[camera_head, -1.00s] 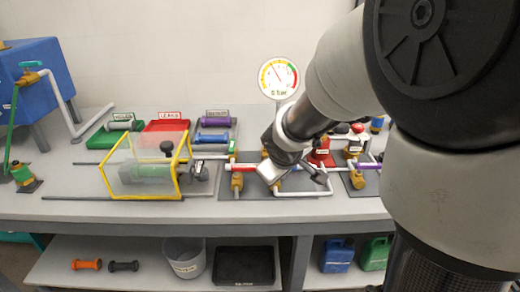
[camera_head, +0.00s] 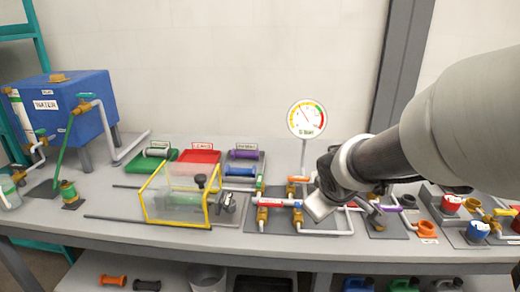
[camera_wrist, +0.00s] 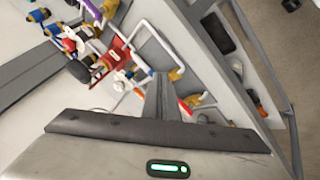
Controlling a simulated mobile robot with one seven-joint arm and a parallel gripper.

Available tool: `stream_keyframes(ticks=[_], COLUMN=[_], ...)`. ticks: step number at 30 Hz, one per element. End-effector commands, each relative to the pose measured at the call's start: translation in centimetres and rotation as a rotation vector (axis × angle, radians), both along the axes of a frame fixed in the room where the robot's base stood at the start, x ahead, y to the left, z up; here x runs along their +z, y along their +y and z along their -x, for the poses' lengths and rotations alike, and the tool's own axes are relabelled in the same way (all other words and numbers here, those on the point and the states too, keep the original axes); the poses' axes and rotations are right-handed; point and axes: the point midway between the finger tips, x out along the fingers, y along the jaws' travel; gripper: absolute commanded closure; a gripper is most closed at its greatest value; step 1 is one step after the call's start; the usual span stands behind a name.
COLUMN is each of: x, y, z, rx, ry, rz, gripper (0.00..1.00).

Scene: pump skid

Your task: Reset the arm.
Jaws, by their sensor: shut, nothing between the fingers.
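My gripper (camera_head: 319,207) reaches in from the right in the head view and hangs near the pipework on the bench. The wrist view shows my gripper's fingers (camera_wrist: 163,98) pressed together, with nothing between them. In the head view its tip lies just right of the red-banded pipe (camera_head: 280,202); whether it touches anything is not clear. My arm (camera_head: 470,120) fills the right side and hides part of the bench and wall.
A yellow-framed clear guard (camera_head: 150,208) stands left of the pipework. A round gauge (camera_head: 307,118) rises behind it. Green, red and grey trays (camera_head: 198,157) sit at the back. A blue water tank (camera_head: 75,113) stands at left. The bench front (camera_head: 140,232) is clear.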

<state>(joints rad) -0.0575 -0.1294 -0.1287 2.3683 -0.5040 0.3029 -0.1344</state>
Motion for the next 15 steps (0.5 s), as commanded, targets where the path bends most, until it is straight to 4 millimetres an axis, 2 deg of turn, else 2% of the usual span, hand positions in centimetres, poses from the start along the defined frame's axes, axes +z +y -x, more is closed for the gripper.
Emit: stream_keyframes(ticks=[5, 8, 11, 15], x=[0.0, 0.7, 2.4, 4.7], y=[0.0, 0.1, 0.4, 1.7], z=[0.0, 0.8, 3.0, 7.8], rx=[-0.002, -0.028, -0.098, -0.217], ry=[0.000, -0.004, -0.007, 0.005], rz=[-0.001, -0.019, -0.072, -0.184], gripper=[1.00, 1.00, 1.00, 1.00])
